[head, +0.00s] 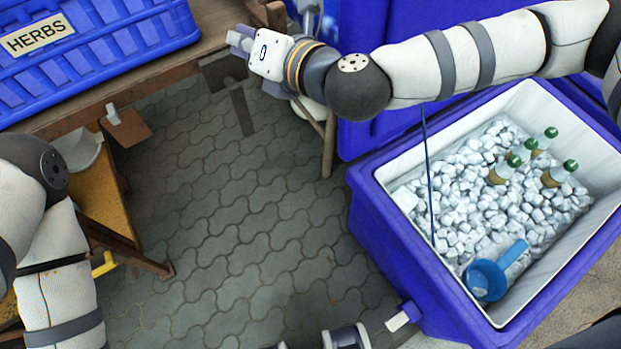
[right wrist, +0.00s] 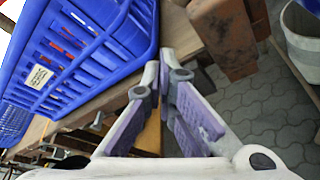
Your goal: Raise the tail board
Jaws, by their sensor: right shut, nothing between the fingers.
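My right gripper (head: 240,42) is at the far edge of the wooden bed (head: 145,72), right of the blue crate. In the right wrist view its purple-padded fingers (right wrist: 163,85) are shut with nothing between them. A brown wooden board end (right wrist: 222,35) lies just beyond the fingertips, apart from them; I cannot tell for certain whether it is the tail board. In the head view a dark flat piece (head: 223,74) with a strut hangs below the bed edge under the gripper.
A blue crate labelled HERBS (head: 100,43) stands on the bed. A blue ice chest (head: 408,255) with ice, green-capped bottles (head: 548,140) and a blue scoop (head: 492,275) stands at the right. Wooden legs stand below the bed. The paved floor (head: 235,220) between is clear.

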